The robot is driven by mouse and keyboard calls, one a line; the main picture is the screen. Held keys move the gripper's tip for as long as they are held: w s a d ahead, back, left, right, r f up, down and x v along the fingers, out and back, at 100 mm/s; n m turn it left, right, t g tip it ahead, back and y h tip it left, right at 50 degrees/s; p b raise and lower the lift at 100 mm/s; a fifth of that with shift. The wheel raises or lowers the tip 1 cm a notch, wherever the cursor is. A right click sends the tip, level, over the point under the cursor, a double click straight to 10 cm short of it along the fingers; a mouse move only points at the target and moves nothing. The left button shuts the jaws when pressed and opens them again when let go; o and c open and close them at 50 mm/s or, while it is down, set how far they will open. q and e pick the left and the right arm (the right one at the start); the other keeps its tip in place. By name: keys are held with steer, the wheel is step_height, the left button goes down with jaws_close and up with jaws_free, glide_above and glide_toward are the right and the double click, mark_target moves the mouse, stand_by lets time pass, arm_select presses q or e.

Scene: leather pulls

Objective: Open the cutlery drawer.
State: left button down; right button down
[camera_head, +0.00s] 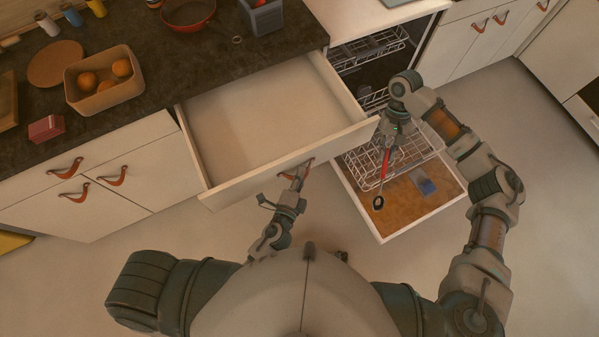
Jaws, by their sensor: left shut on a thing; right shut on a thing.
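The drawer (262,120) under the dark counter is pulled well out, and its inside looks bare. Its pale front panel (240,187) carries a brown leather pull (310,163) near the right part. My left gripper (299,174) is shut on this pull, its fingers partly hiding it. My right gripper (389,138) is shut on the red handle of a spoon-like utensil (385,164), whose dark bowl hangs down. The utensil is to the right of the drawer, above the open dishwasher.
The dishwasher door (447,202) is lowered right of the drawer, with a wire rack (412,158) out over it. A bin of oranges (92,97), a red box (46,129) and a red pan (188,14) stand on the counter. Closed cupboards with leather pulls (66,168) are left.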

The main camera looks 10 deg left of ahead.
arm_select(q)
steer(key=c, duration=1.2)
jaws_free()
steer(key=shift+d+r, duration=0.15)
steer(key=shift+d, duration=0.05)
arm_select(e)
steer(key=shift+d, duration=0.1)
arm_select(q)
steer(key=shift+d, duration=0.1)
arm_select(e)
steer(key=shift+d, duration=0.2)
steer(key=shift+a, duration=0.15)
arm_select(q)
steer(key=v, duration=1.1)
steer(key=shift+s, duration=0.45)
